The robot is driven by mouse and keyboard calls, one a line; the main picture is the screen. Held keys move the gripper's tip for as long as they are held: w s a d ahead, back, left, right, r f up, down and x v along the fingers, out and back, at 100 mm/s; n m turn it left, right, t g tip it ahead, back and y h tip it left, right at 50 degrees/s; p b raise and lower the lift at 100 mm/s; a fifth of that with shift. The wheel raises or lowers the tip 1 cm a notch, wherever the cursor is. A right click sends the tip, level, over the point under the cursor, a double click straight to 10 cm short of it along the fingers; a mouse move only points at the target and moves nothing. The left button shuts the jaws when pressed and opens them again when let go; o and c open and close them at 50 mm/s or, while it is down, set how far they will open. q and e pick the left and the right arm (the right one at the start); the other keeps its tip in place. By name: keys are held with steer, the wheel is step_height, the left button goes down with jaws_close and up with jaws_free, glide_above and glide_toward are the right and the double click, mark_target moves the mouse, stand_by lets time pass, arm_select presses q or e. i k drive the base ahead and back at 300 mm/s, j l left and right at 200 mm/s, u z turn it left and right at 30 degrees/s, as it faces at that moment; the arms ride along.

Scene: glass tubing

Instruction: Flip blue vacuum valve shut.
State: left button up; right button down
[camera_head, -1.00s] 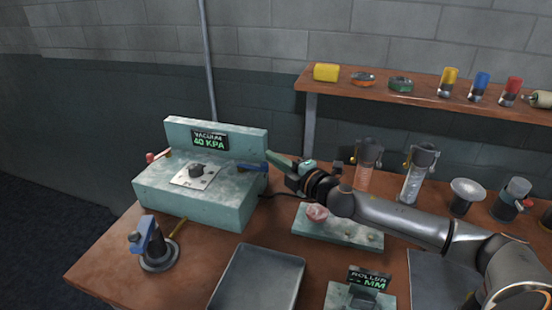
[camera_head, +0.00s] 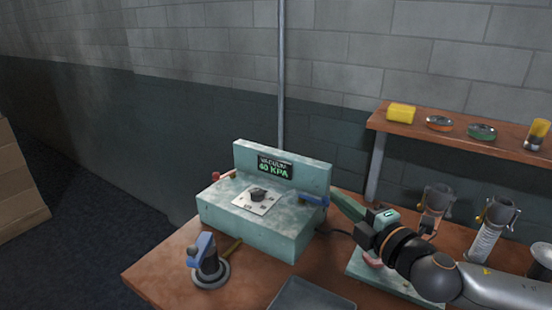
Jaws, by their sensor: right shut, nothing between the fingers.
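The vacuum box (camera_head: 262,232) is a pale green unit with a raised back panel and a display reading VACUUM 40 KPA (camera_head: 275,167). The blue valve lever (camera_head: 312,199) sits at its right end and lies about level, pointing sideways. A red valve (camera_head: 222,176) is at the box's left end. My right gripper (camera_head: 336,197) comes in from the right, its green fingers shut and empty, with the tips close beside the blue lever's right end. I cannot tell whether they touch it. My left gripper is out of view.
A blue-topped clamp-like tool (camera_head: 206,262) stands at the table's front left. A grey tray (camera_head: 310,296) lies in front. A shelf (camera_head: 460,142) at the back holds several items.

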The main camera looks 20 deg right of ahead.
mark_target(325, 202)
steer(key=k+j, duration=0.7)
steer(key=k, duration=0.15)
